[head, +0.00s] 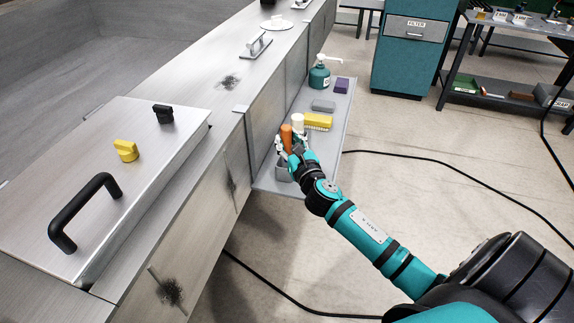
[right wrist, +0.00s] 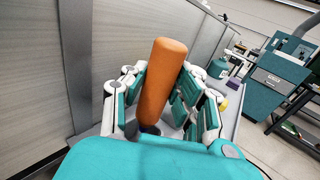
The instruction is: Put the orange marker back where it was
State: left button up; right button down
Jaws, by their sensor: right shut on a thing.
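The orange marker (head: 286,137) is a thick orange cylinder, upright with a slight tilt, above the near part of the grey side shelf (head: 338,115). My right gripper (head: 291,153) is shut on it. In the right wrist view the orange marker (right wrist: 162,85) stands between the teal-padded fingers of my right gripper (right wrist: 160,105), its dark lower end down between them. A grey holder (head: 283,173) shows partly below the gripper; I cannot tell whether the marker touches it. My left gripper is not in view.
A white cylinder (head: 297,122) stands just behind the marker. A yellow block (head: 318,121), a grey block (head: 323,105), a purple block (head: 341,85) and a teal pump bottle (head: 319,75) are farther along the shelf. The metal counter's wall (head: 266,105) borders the shelf on the left.

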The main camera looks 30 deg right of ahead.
notch_tip(320, 180, down, 2)
jog(key=shift+f+b, duration=0.85)
jog(key=shift+f, duration=0.95)
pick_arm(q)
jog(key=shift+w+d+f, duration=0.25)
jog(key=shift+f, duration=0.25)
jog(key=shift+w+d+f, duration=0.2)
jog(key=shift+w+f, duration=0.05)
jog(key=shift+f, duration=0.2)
pick_arm(e)
jog(key=shift+f, duration=0.15)
jog(key=c, duration=1)
grip_release()
jog(key=shift+c, duration=0.2)
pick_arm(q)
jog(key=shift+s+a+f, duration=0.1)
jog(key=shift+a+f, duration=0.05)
